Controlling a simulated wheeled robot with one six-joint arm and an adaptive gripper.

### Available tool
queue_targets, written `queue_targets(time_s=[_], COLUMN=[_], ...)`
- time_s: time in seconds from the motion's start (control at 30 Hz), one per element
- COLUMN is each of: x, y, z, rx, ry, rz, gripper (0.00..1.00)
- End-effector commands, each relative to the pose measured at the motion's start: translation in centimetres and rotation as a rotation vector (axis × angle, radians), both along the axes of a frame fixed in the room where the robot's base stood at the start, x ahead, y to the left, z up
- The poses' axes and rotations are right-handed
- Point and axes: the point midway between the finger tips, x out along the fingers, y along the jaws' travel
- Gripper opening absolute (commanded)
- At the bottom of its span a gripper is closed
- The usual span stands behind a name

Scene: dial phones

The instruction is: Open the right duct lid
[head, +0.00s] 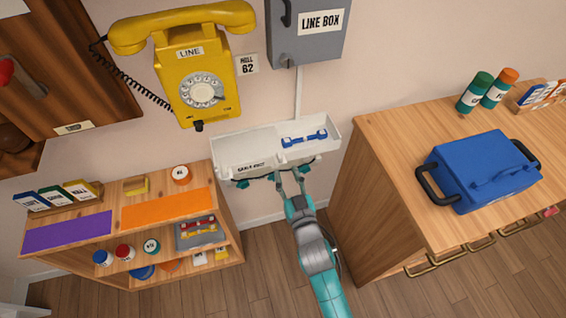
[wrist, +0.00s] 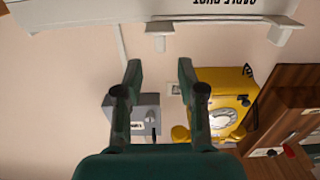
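The white cable duct (head: 250,148) hangs on the wall below the phone, with dark lettering on its front. A blue piece (head: 304,138) shows on its right part. I cannot clearly tell a separate right lid or its state in the head view. In the wrist view the duct (wrist: 120,12) is upside down at the top edge, with a pale bar (wrist: 222,24) and two tabs near it. My gripper (head: 289,177) is at the duct's lower front edge, right of its middle. In the wrist view its fingers (wrist: 160,75) are apart with nothing between them.
The yellow dial phone (head: 200,70) and grey line box (head: 312,40) are above the duct. A wooden shelf (head: 150,245) stands left. A wooden cabinet (head: 385,150) with a blue case (head: 480,170) stands right. Floor shows between them.

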Motion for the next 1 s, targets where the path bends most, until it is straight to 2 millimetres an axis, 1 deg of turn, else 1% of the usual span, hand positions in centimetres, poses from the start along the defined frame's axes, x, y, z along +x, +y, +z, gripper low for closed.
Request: queue_targets(time_s=[0.03,0.1,0.2,0.33,0.5,1.0], x=[-0.9,-1.9,-3.0,-3.8,-4.2,-4.2], y=[-0.2,-0.5,-0.8,-1.1,-1.2,-1.2], z=[-0.1,-0.1,-0.1,-0.1,0.0,-0.1], rx=[-0.002,-0.001,-0.001,-0.002,0.000,0.000], ry=[0.002,0.002,0.002,0.002,0.001,0.001], rz=[0.000,0.000,0.000,0.000,0.000,0.000], gripper=[0.40,0.40,0.40,0.40,0.40,0.40])
